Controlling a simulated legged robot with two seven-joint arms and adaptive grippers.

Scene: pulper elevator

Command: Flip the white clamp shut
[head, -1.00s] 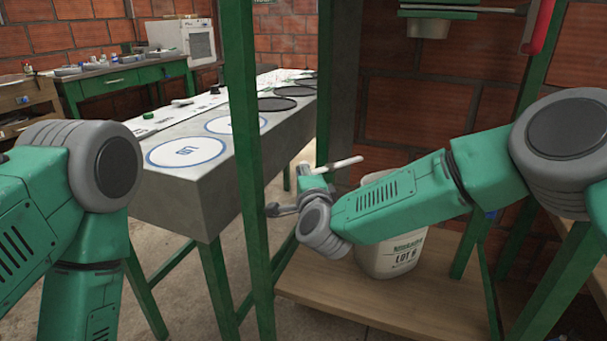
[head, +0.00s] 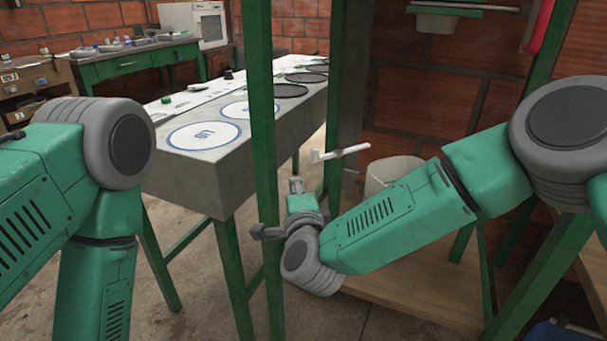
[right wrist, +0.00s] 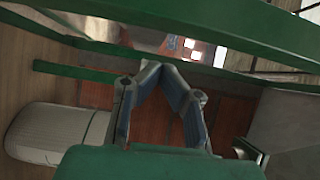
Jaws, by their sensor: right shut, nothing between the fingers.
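The white clamp (head: 341,153) shows in the head view as a thin white bar with a short cross-piece at its left end. It lies nearly level, its right end slightly higher, in front of the rear green post. My right gripper (head: 296,184) is below and left of the clamp, pointing up, with a visible gap between them. In the right wrist view its fingers (right wrist: 160,66) meet at the tips with nothing between them. The clamp cannot be made out in the right wrist view. My left arm shows at the left of the head view, but its gripper is out of frame.
Green frame posts (head: 262,150) stand close to my right gripper. A grey table (head: 200,180) with round marked plates is behind at left. A white bucket (head: 392,172) stands behind my right forearm on a wooden shelf (head: 420,298). It also shows in the right wrist view (right wrist: 45,135).

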